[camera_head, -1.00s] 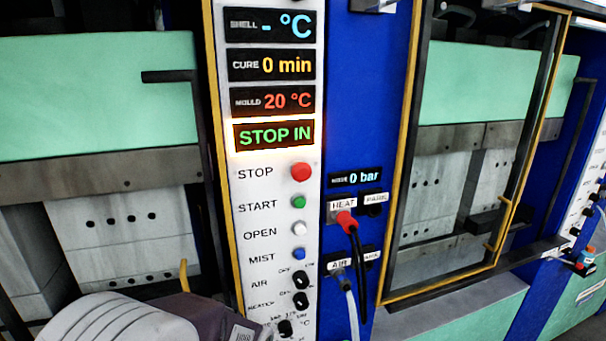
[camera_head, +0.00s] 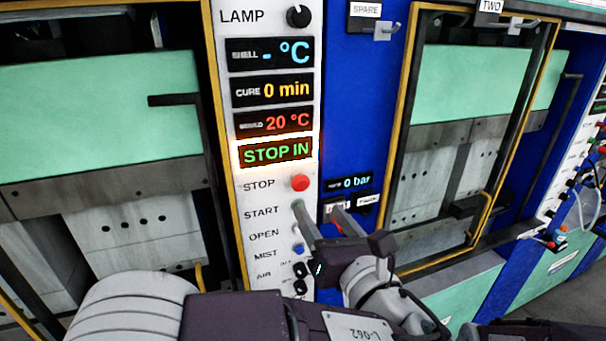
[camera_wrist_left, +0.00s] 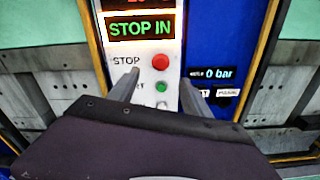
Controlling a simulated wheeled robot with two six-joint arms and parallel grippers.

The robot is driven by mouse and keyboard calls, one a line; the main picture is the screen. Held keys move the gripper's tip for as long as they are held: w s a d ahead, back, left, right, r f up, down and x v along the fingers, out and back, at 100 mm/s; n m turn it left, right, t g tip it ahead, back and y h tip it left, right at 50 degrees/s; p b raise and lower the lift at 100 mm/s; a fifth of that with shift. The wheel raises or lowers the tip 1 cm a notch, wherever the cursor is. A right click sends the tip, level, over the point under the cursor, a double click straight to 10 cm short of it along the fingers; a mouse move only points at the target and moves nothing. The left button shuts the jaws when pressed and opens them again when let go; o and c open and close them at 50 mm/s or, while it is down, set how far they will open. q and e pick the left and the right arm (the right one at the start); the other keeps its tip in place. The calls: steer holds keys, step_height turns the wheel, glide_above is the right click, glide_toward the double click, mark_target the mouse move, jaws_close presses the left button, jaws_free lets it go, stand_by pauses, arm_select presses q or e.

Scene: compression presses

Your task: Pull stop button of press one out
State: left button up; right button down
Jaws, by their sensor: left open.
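The red stop button (camera_head: 300,183) is on the white control panel (camera_head: 225,100), beside the label STOP. The display above it (camera_head: 275,152) reads STOP IN in green. My left gripper (camera_head: 317,208) is open in front of the panel, its fingertips just below the stop button in the head view. In the left wrist view, the stop button (camera_wrist_left: 160,62) shows ahead, between and slightly beyond the two open fingers (camera_wrist_left: 158,80). The fingers look apart from the button; the exact distance is unclear. My right gripper is not in view.
Below the stop button are the green start button (camera_wrist_left: 161,87) and the dark knobs (camera_head: 300,288). Other displays (camera_head: 270,89) sit above. A blue column (camera_head: 360,90) stands to the right, with a bar display (camera_head: 349,183). A yellow-framed door (camera_head: 408,90) is further right.

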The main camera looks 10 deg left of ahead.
mark_target(302, 185)
arm_select(q)
steer(key=p+x, duration=0.3)
steer(key=x, duration=0.5)
steer(key=shift+a+r, duration=0.1)
steer(key=shift+r, duration=0.1)
steer(key=shift+w+a+f, duration=0.2)
steer(key=shift+w+a, duration=0.05)
steer(key=shift+w, duration=0.3)
jaws_close()
stand_by(0.6)
